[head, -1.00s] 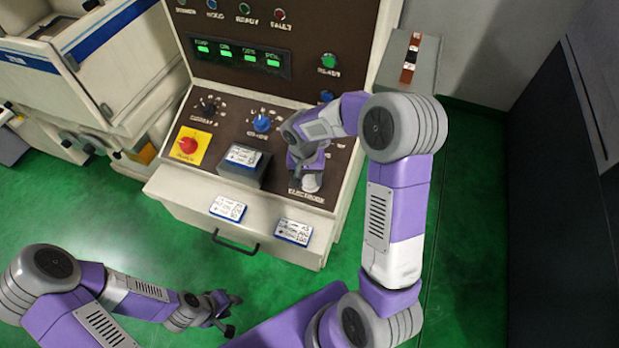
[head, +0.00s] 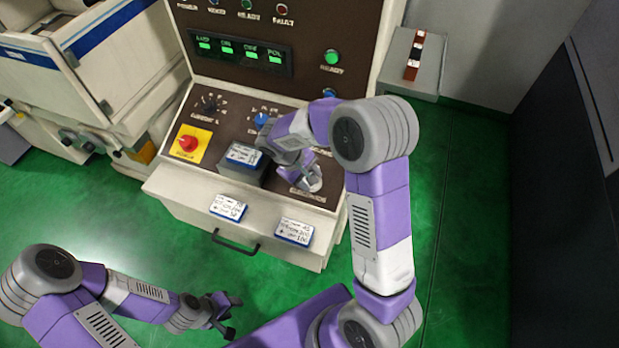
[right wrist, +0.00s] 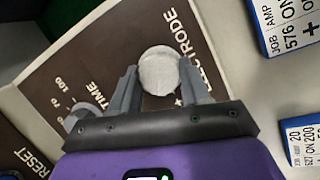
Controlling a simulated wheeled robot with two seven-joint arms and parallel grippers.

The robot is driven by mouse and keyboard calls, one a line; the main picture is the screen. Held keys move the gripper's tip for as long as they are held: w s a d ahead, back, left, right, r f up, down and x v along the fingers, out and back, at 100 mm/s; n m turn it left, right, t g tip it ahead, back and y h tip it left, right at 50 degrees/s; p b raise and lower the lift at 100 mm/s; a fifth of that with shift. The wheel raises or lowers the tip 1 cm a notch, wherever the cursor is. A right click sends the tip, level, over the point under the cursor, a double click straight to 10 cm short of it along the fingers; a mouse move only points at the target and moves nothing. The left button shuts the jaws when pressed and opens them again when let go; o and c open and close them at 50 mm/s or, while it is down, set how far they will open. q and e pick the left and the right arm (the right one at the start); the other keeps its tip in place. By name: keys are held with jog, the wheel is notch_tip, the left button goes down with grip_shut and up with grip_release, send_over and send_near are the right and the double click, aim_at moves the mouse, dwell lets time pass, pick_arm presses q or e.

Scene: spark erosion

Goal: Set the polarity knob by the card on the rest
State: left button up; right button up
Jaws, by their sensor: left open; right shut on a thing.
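The round pale grey knob (right wrist: 159,72) sits beside the word ELECTRODE on the brown panel, with a plus mark near it. My right gripper (right wrist: 157,82) is shut on this knob, one finger on each side. In the head view my right gripper (head: 308,178) is at the panel's lower right and hides part of the knob. A white card with a blue edge (head: 243,155) lies on the dark rest (head: 238,172); its print is too small to read surely. My left gripper (head: 230,314) is open and empty, low over the floor.
Two more cards, one left (head: 228,207) and one right (head: 294,231), lie on the pale ledge (head: 180,194). A red knob on a yellow plate (head: 188,143) and a blue knob (head: 262,120) are on the panel. A grey box (head: 424,78) stands at right.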

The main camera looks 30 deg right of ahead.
jog(key=n, duration=0.1)
jog(key=n+h, duration=0.1)
jog(key=n, duration=0.1)
jog(key=n+b, duration=0.1)
jog(key=n, duration=0.1)
jog(key=shift+s+a+f+t+h, duration=0.1)
jog(key=shift+s+f+t+h, duration=0.2)
jog(key=shift+f+t, duration=0.1)
jog(key=shift+n, duration=0.4)
jog(key=o, duration=1.1)
jog(key=shift+r, duration=0.1)
jog(key=shift+c, duration=0.2)
jog(key=shift+w, duration=0.2)
jog(key=v, duration=0.7)
jog(key=shift+r, duration=0.2)
jog(key=shift+r+p, duration=0.1)
jog(key=shift+p, duration=0.25)
